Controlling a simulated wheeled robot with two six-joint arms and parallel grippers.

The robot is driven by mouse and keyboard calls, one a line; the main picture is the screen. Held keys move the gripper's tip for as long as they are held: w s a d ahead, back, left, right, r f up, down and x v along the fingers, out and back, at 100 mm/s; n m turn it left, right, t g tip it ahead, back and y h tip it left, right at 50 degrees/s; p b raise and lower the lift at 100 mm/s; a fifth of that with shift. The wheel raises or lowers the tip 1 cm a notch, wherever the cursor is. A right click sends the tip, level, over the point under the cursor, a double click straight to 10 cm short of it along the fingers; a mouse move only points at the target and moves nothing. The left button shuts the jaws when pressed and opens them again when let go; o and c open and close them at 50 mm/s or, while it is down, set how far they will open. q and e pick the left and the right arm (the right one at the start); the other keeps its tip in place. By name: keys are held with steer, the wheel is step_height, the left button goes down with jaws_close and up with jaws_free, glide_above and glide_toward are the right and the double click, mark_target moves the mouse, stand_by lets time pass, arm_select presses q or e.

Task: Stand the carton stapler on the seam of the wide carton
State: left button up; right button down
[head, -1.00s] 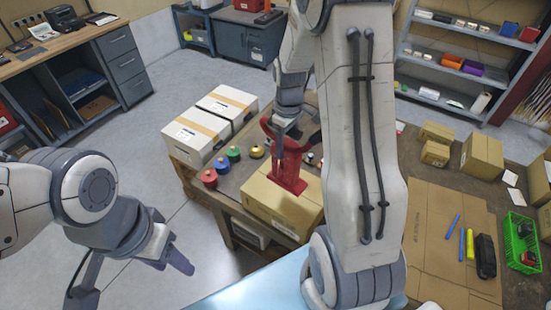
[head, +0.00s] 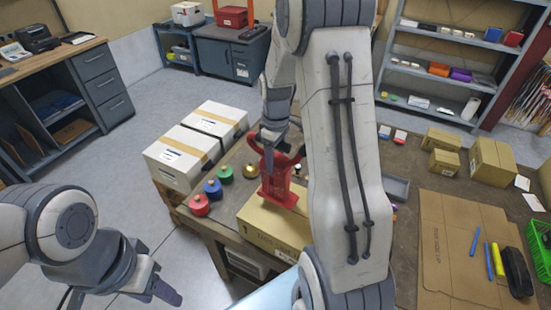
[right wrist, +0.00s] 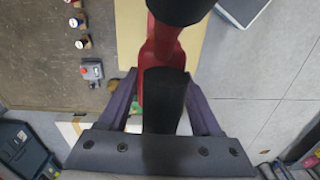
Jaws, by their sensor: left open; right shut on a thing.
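The red carton stapler (head: 277,190) is upright, with its base at the top of the brown wide carton (head: 262,228) on the table. I cannot tell whether the base touches the carton. My right gripper (head: 270,140) is shut on the stapler's upper part. In the right wrist view the red stapler body (right wrist: 160,45) and its dark grip lie between the fingers of my right gripper (right wrist: 164,97). The seam is mostly hidden by the stapler and my right arm. My left gripper (head: 160,286) is open and empty, low at the left over the floor.
Several colored round pieces, including a red one (head: 199,205), stand left of the carton. White cartons (head: 182,158) with tan tape stand behind them. At the right are a flattened carton (head: 455,245), pens, a black case (head: 517,270) and small boxes (head: 441,140).

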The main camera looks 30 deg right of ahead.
steer(key=shift+w+f, duration=0.1)
steer(key=shift+f, duration=0.05)
steer(key=shift+f+b, duration=0.9)
steer(key=shift+b, duration=0.05)
steer(key=shift+f+b, duration=0.5)
steer(key=shift+f, duration=0.25)
